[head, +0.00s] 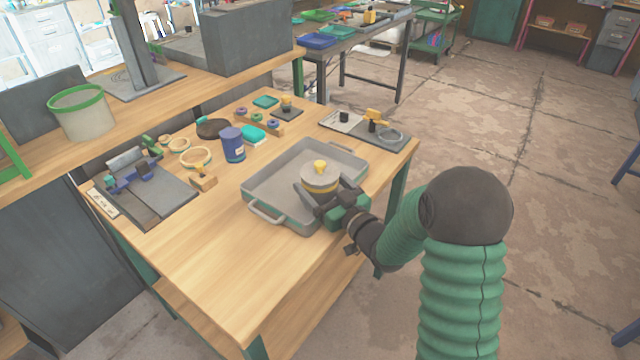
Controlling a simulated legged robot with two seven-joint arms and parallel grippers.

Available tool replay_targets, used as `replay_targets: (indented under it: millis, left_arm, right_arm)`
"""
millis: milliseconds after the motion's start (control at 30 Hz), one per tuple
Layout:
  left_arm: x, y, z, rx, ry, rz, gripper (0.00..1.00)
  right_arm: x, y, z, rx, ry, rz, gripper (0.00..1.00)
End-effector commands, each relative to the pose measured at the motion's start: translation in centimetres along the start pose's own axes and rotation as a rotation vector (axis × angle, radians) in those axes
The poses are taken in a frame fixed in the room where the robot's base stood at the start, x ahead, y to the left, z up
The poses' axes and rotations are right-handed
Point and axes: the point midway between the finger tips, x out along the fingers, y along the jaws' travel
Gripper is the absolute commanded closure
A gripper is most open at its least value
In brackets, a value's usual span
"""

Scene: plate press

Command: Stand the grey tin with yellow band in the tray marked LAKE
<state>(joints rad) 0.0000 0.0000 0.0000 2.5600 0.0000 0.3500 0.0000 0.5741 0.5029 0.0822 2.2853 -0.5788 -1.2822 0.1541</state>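The grey tin with yellow band (319,180) is upright, with a yellow knob on its lid. It is over the inside of a large grey tray (262,181) with a handle at its front left. Its base is partly hidden by my gripper, so I cannot tell whether it touches the tray floor. My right gripper (327,193) reaches over the tray's right side, its dark fingers on the near side and flanks of the tin. Whether they press on it is unclear. No LAKE marking is readable. My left gripper is out of view.
A blue tin (232,145) stands left of the tray. A grey board (395,138) lies behind right. The front of the table is bare.

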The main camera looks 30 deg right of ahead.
Motion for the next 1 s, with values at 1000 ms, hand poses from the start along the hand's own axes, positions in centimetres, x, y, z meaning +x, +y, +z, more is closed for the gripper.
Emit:
replay_targets:
  millis: [1000]
  left_arm:
    - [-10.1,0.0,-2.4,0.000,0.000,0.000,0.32]
  right_arm:
    - [-12.0,-0.3,-0.7,0.007,-0.041,-0.008,0.00]
